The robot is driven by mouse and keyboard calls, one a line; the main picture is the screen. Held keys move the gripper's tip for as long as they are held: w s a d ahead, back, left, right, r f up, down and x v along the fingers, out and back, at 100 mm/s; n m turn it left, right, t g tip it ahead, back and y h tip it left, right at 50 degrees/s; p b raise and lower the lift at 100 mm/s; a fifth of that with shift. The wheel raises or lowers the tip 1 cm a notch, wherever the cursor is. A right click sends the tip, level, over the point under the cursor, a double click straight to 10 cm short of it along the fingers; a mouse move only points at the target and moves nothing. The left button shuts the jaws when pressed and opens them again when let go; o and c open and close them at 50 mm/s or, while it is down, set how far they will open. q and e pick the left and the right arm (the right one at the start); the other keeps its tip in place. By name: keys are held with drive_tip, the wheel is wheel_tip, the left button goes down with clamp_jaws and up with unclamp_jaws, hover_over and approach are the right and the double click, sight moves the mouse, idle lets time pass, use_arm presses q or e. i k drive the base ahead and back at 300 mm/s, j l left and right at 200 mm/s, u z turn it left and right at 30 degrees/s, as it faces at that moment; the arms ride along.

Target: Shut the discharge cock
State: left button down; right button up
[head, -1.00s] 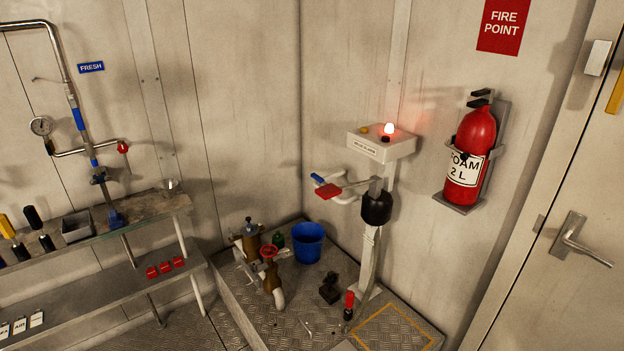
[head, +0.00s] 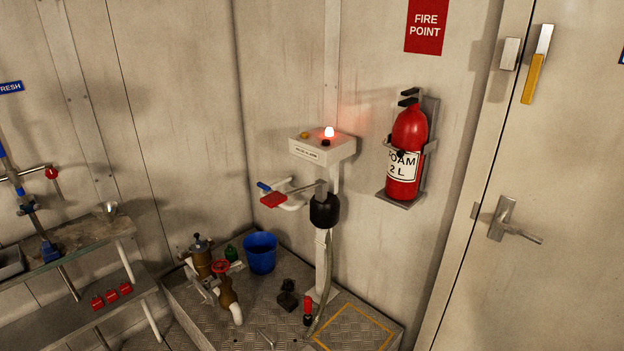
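No part carries a readable label naming it the discharge cock, so I cannot tell which it is. A brass valve with a red handwheel (head: 221,267) and a pale downturned spout (head: 237,315) stands on the low plinth. A taller brass fitting (head: 201,258) stands behind it. A blue-ended lever (head: 264,186) and a red paddle (head: 273,200) stick out left of the alarm post. At the far left, a pipe carries a red knob (head: 51,173). Neither of my grippers shows in the head view.
The checker-plate plinth (head: 262,325) also holds a blue bucket (head: 260,253) and a red-topped black item (head: 308,310). A lit red lamp (head: 329,132) tops the alarm box (head: 322,148). A bench (head: 75,238) stands left, a fire extinguisher (head: 408,150) and door (head: 540,180) right.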

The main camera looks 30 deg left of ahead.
sight(267, 188)
drive_tip(key=z, duration=1.05)
drive_tip(key=k+j, duration=0.1)
drive_tip(key=j, duration=0.35)
drive_tip(key=k+j, duration=0.1)
drive_tip(key=j, duration=0.3)
drive_tip(key=k+j, duration=0.1)
drive_tip(key=j, duration=0.35)
drive_tip(key=k+j, duration=0.1)
drive_tip(key=j, duration=0.3)
drive_tip(key=k+j, duration=0.1)
drive_tip(key=j, duration=0.35)
drive_tip(key=k+j, duration=0.15)
drive_tip(key=j, duration=0.3)
drive_tip(key=k+j, duration=0.1)
drive_tip(key=j, duration=0.3)
drive_tip(key=k+j, duration=0.1)
drive_tip(key=j, duration=0.35)
